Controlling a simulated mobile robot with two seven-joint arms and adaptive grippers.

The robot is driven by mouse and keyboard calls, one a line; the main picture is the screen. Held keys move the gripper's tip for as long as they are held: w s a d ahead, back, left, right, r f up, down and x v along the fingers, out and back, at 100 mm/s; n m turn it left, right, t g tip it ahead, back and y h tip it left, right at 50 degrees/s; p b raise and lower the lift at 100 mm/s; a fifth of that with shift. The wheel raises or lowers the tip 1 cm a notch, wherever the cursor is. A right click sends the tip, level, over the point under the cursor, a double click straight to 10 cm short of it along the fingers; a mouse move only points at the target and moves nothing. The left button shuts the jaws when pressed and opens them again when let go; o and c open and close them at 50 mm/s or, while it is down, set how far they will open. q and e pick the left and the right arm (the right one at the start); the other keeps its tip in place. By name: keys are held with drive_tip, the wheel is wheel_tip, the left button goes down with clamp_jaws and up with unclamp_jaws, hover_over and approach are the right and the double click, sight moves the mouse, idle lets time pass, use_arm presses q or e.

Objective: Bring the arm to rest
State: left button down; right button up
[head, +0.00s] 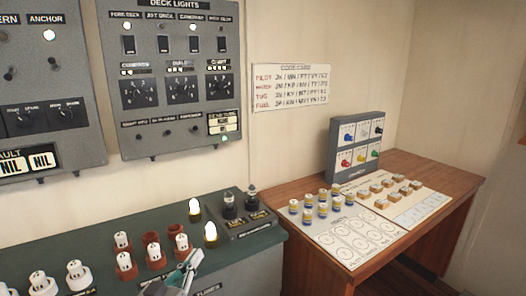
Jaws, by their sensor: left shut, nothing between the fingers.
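My left gripper (191,258) is at the bottom of the head view, over the front part of the green console top. It is shut and empty. Its fingertips are close to a white plug in a red-brown socket (182,246); I cannot tell if they touch. My right gripper is not in view.
The green console (258,236) carries several white plugs, red-brown sockets and two lit lamps (210,233). The grey deck lights panel (170,65) hangs above. A wooden desk (433,176) at right holds jars, blocks and a grey box (355,145).

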use_arm(q)
drive_tip(key=s+a+f+m+g+y, duration=0.2)
drive_tip(key=s+a+f+m+g, duration=0.15)
drive_tip(key=s+f, duration=0.45)
drive_tip(key=s+a+f+m+g+y, duration=0.25)
drive_tip(key=s+a+f+y, duration=0.2)
drive_tip(key=s+a, duration=0.4)
drive_tip(key=s+a+f+m+g+y, duration=0.1)
drive_tip(key=s+a+f+g+y, duration=0.3)
drive_tip(key=s+a, duration=0.45)
drive_tip(key=d+f+n+t+h, duration=0.3)
drive_tip(key=d+f+h, duration=0.5)
drive_tip(key=d+f, duration=0.6)
drive_tip(key=d, duration=0.3)
drive_tip(key=shift+w+d+f, duration=0.25)
drive_tip(key=shift+w, duration=0.15)
drive_tip(key=shift+d, duration=0.1)
